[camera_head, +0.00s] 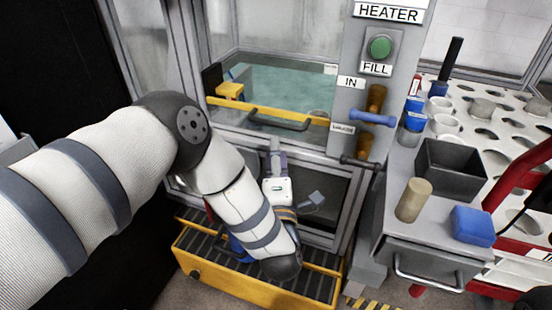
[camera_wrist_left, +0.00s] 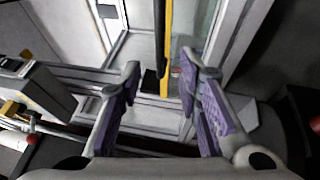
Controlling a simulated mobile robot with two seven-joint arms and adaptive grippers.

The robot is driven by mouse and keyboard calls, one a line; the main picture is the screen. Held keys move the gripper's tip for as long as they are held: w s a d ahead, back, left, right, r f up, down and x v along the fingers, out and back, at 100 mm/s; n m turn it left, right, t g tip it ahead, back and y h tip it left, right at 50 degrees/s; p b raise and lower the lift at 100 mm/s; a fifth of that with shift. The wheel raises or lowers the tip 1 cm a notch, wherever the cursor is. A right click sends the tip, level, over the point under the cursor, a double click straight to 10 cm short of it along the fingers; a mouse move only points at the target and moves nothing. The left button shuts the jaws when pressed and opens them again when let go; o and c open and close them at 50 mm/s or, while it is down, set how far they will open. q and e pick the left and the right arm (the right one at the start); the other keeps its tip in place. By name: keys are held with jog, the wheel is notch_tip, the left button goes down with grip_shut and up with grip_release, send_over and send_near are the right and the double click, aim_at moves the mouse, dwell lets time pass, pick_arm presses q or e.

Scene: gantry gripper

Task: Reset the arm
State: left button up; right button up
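My left arm comes in from the left and bends down in front of the heater cabinet. My left gripper (camera_head: 294,173) is at the front of the cabinet, below the yellow bar and its dark handle (camera_head: 278,121). In the left wrist view the two fingers with purple pads stand apart, and the gripper (camera_wrist_left: 160,78) is open with nothing between the pads. The yellow bar (camera_wrist_left: 166,45) shows beyond the fingertips, apart from them. My right gripper is not in view.
A yellow drawer or step (camera_head: 230,277) with dark slats lies under my left forearm. A heater panel (camera_head: 353,110) with a green button and levers stands right of the gripper. Farther right are a grey box (camera_head: 455,165), a tan cylinder (camera_head: 413,200) and a blue block (camera_head: 472,226).

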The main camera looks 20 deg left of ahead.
pick_arm(q)
jog(key=shift+v, duration=1.15)
